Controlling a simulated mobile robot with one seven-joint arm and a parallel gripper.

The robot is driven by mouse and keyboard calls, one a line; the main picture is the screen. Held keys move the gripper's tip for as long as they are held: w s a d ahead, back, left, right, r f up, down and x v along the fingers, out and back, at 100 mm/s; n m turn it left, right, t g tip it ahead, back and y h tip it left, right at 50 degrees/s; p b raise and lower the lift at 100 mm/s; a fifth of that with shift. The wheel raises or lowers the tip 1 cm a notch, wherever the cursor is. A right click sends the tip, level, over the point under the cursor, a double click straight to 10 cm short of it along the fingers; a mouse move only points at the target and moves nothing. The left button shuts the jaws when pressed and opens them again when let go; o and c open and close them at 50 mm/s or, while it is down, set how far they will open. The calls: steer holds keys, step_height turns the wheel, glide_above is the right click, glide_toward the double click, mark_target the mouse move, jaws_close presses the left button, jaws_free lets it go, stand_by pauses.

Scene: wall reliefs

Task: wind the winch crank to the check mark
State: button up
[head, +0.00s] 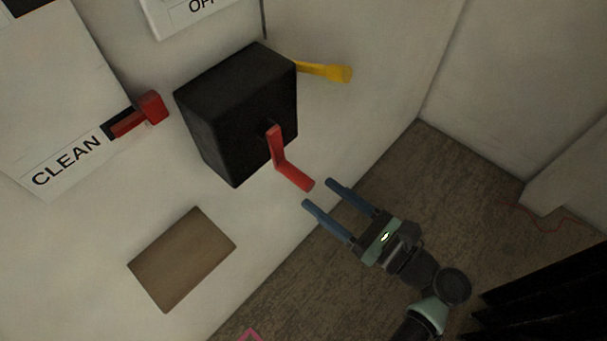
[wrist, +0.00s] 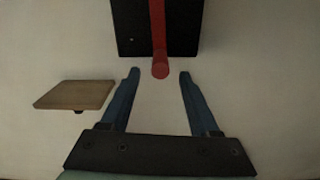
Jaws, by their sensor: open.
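The black winch box (head: 240,112) is mounted on the wall. Its red crank (head: 278,150) sticks out of the front face, with the arm hanging down and the handle end pointing outward to the lower right. My gripper (head: 317,192) is open, its two blue fingers close to the handle end but apart from it. In the wrist view the box (wrist: 185,40) is at the top, and the crank's handle end (wrist: 160,70) sits between and just beyond the open fingertips (wrist: 158,73). I cannot make out a check mark.
A yellow lever (head: 327,71) sticks out right of the box. A red lever (head: 138,113) stands by the CLEAN label (head: 67,163) on the left. A brown wall plate (head: 182,260) is below the box and also shows in the wrist view (wrist: 75,94).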

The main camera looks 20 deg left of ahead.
mark_target(311, 187)
steer(key=x, duration=0.5)
steer(key=shift+w+a+p, duration=0.15)
steer(key=shift+a+p, duration=0.15)
steer(key=shift+a, duration=0.05)
jaws_close()
stand_by(1.1)
